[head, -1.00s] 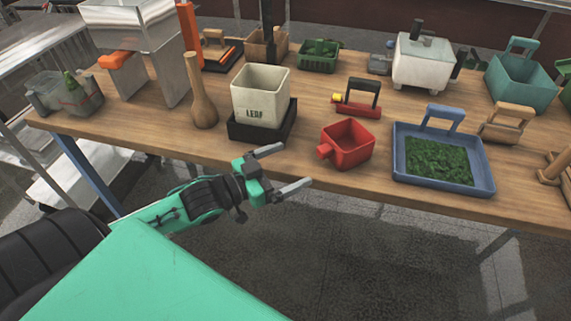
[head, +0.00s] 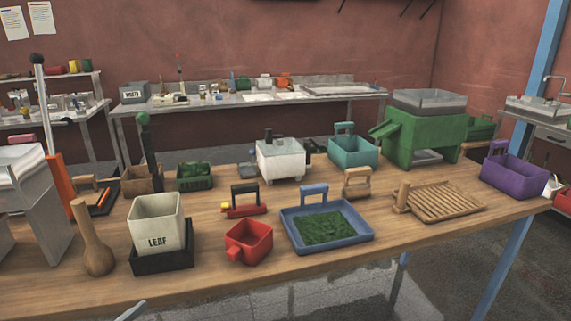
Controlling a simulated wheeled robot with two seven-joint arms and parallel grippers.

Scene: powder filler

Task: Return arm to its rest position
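Only one grey fingertip of my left gripper (head: 131,311) shows at the bottom edge of the head view, in front of the table's front edge and below the white LEAF bin (head: 156,222). The rest of that gripper and its arm are out of the picture, so its opening is hidden. I see nothing held at the visible fingertip. My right gripper is not in view.
The wooden table (head: 215,272) carries a red scoop (head: 249,241), a blue tray of green leaves (head: 366,237), a wooden pestle-like tool (head: 91,243), a slatted wooden rack (head: 440,202) and a purple bin (head: 514,176). The floor before the table looks clear.

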